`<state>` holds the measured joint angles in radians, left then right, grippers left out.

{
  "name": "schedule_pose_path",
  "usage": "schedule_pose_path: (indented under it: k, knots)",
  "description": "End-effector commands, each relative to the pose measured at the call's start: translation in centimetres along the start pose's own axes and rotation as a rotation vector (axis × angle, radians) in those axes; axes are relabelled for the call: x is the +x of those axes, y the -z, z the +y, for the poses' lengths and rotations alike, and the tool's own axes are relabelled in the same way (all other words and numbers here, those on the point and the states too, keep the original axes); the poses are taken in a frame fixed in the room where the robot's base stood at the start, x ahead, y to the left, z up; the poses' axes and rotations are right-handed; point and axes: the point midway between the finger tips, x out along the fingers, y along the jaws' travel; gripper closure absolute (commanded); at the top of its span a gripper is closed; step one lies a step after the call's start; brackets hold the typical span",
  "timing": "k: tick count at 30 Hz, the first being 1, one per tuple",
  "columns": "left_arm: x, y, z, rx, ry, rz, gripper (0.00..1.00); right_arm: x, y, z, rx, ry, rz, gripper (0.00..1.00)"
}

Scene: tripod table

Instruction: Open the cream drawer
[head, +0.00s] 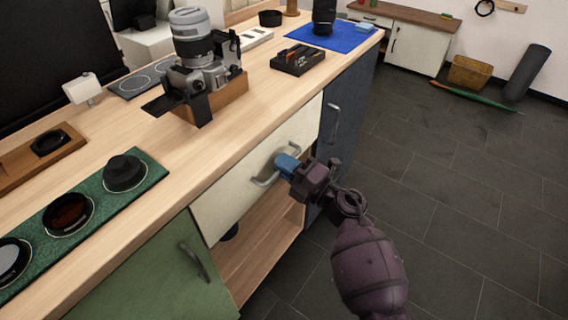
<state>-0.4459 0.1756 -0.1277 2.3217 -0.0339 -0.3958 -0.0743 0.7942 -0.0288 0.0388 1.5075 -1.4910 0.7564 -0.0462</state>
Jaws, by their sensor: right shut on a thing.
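The cream drawer (232,192) is in the front of the wooden counter, above an open shelf, and appears closed or nearly so. Its grey bar handle (262,182) is at the middle of its front. My right gripper (282,170) is at the handle, with its blue fingertips shut on it; the fingers hide part of the bar. My left gripper is not in view.
A green cabinet door (160,275) is left of the drawer and a dark blue door (345,110) is right of it. A camera on a wooden block (222,98) and a green mat (92,212) with lenses are on the counter (175,140).

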Motion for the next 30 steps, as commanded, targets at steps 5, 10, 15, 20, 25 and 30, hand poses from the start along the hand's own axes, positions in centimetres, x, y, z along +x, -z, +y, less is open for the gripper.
schedule_pose_path:
  k: [5, 10, 15, 20, 25, 30]
  knots:
    - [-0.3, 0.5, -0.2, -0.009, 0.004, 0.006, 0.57, -1.7, -0.1, 0.6, -0.003, 0.001, 0.0, 1.0]
    - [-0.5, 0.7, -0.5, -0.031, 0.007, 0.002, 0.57, -5.0, -0.1, 1.4, -0.008, 0.003, 0.0, 1.0]
    - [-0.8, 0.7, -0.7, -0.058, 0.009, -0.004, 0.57, -9.5, -0.1, 2.4, -0.008, 0.003, -0.001, 1.0]
    - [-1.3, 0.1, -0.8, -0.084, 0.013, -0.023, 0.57, -13.9, -0.1, 3.0, -0.006, 0.003, 0.0, 1.0]
    - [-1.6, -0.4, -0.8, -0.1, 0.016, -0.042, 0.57, -18.2, 0.0, 3.7, -0.005, 0.003, 0.0, 1.0]
    - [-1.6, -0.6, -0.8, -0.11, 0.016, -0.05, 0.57, -21.8, 0.0, 4.2, -0.002, 0.003, -0.001, 1.0]
